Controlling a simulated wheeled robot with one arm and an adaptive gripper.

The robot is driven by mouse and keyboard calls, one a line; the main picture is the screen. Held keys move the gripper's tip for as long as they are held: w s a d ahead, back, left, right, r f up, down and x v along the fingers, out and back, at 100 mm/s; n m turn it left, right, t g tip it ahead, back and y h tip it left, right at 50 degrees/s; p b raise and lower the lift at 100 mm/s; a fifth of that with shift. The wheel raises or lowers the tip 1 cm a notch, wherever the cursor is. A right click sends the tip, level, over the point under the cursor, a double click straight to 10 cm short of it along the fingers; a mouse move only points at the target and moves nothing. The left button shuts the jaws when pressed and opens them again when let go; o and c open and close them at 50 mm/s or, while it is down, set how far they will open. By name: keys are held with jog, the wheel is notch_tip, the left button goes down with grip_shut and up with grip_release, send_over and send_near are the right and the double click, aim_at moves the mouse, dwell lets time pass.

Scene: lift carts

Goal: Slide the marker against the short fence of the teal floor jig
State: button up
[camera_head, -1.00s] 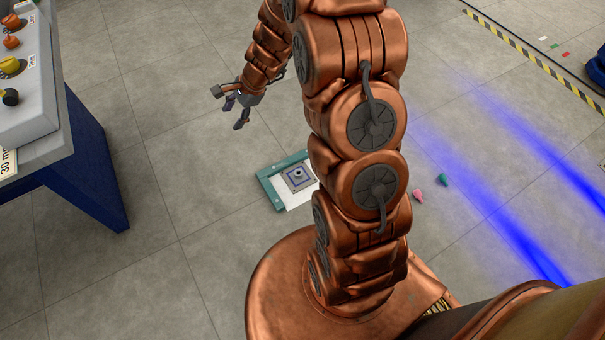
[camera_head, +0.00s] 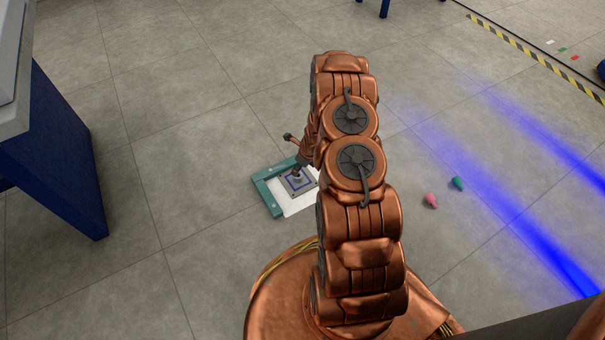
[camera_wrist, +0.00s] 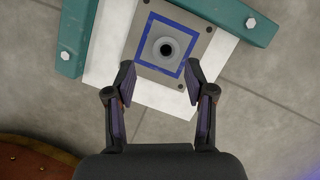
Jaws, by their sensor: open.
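The marker (camera_wrist: 146,69) is a grey square plate with a blue square outline and a round knob in its middle. It lies on the white base of the teal floor jig (camera_wrist: 72,40); in the head view, the marker (camera_head: 298,183) and the jig (camera_head: 265,199) show left of my arm. Teal fences run along two sides of the white base. White strips show between the marker and the fences in the wrist view. My gripper (camera_wrist: 160,80) is open, its fingertips at either side of the marker's near part. The knob lies beyond the fingertips in the picture, not gripped.
A pink piece (camera_head: 430,200) and a green piece (camera_head: 457,183) lie on the floor right of my arm. A blue-legged bench (camera_head: 65,165) stands at the left. The tiled floor around the jig's left side is clear.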

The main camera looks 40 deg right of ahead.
aim_at(305, 182)
jog(key=shift+s+d+f, duration=0.15)
jog(key=shift+f, duration=0.35)
jog(key=shift+s+d+f, duration=0.1)
jog(key=shift+f, duration=0.35)
jog(key=shift+b+x, duration=1.3)
jog(key=shift+x, duration=2.35)
grip_shut()
